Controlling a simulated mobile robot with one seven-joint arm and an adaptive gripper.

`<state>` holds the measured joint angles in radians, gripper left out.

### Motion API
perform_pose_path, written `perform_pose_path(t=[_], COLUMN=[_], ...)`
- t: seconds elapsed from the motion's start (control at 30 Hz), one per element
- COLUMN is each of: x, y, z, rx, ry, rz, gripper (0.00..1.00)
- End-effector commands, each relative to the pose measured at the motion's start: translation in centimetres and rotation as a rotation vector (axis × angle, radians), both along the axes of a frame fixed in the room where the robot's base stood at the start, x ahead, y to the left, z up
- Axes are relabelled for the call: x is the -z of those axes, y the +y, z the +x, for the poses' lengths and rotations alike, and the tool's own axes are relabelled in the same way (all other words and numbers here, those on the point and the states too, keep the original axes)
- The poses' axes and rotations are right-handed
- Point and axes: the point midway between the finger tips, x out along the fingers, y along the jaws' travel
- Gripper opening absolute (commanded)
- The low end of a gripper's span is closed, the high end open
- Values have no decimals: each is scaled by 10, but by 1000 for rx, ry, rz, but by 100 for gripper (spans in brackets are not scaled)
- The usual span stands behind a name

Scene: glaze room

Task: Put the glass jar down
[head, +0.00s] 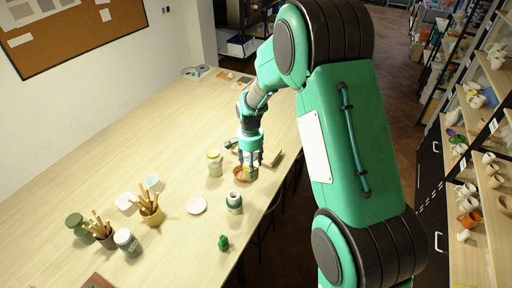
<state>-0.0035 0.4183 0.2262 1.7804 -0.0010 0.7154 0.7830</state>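My gripper (249,169) points down near the table's right edge, over or beside a small brown bowl (239,176). Its fingertips are small and partly blend with things behind them. A yellowish patch shows at the fingers, and I cannot tell whether it is a held jar or part of the gripper. A pale jar with a yellowish lid (214,163) stands upright on the table, left of my gripper and apart from it. It looks like a glass jar. A white and green jar (234,203) stands nearer, below the gripper in the picture.
The long wooden table (180,120) has clear room at its far left. A white saucer (196,206), a small green object (223,243), a pot of brushes (152,215) and white cups (152,182) stand in the near half. Shelves of pottery (470,190) line the right.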

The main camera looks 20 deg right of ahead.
Motion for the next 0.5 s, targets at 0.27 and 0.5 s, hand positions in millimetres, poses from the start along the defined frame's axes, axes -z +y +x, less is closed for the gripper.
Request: perform_pose_path(t=[0.27, 0.5], x=[9, 16], y=[-72, -108], z=[33, 46], rx=[166, 246], ry=[0, 0], rz=[0, 0], gripper=[2, 2])
